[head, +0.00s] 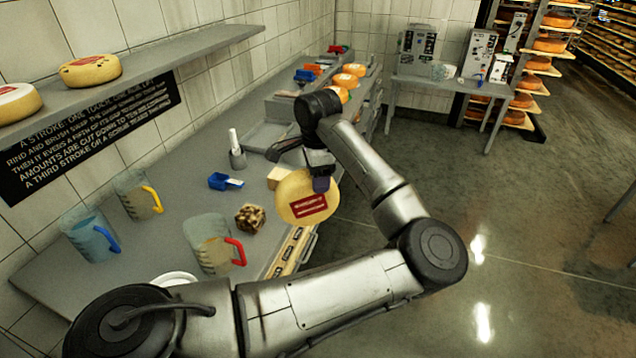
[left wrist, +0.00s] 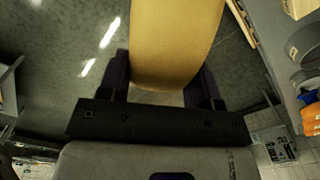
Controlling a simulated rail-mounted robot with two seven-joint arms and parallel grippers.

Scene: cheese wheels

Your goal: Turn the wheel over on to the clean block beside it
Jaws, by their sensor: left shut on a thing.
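A yellow cheese wheel (head: 291,187) with a red label on its face hangs tilted up on edge, over the front edge of the counter. My left gripper (head: 319,184) is shut on its rim from above. In the left wrist view the wheel (left wrist: 175,40) sits between the two fingers of my left gripper (left wrist: 164,80). A pale wooden block (head: 276,174) lies on the counter just behind and left of the wheel, partly hidden by it. I cannot tell whether the wheel touches the block. My right gripper is not in view.
On the grey counter (head: 180,240) stand several measuring jugs, including a red-handled one (head: 208,246), a dark mottled lump (head: 250,218), a blue scoop (head: 222,181) and a grey pot (head: 237,158) with a white-handled tool. A wall shelf (head: 150,65) overhangs the back. Open floor lies right.

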